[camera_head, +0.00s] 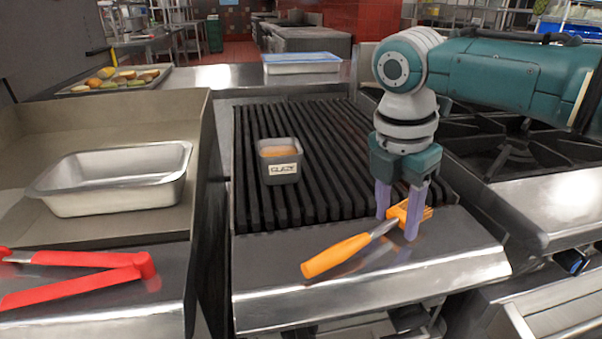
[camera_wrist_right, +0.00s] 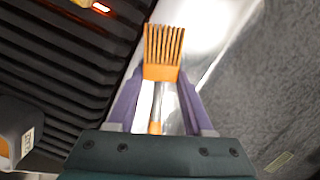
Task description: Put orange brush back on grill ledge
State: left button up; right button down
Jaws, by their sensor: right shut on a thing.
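The orange brush (camera_head: 338,255) is at the steel grill ledge (camera_head: 440,254) in the head view, its handle pointing to the lower left and its head to the right. My right gripper (camera_head: 398,228) points down and is shut on the brush near its head, at the metal neck. In the right wrist view the orange bristle head (camera_wrist_right: 162,55) lies just beyond the purple fingers of my right gripper (camera_wrist_right: 160,112). I cannot tell whether the brush touches the ledge or is held slightly above it. My left gripper is not in view.
A small labelled glaze container (camera_head: 280,172) stands on the black grill grates (camera_head: 330,150). A steel pan (camera_head: 70,200) and red tongs (camera_head: 90,261) are on the left. A tray of food (camera_head: 75,88) and a blue-lidded container (camera_head: 300,68) are behind.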

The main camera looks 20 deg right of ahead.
jog(key=shift+f, duration=0.5)
jog(key=shift+d+f+b, duration=0.1)
jog(key=shift+f+b, duration=0.15)
jog(key=shift+b, duration=0.15)
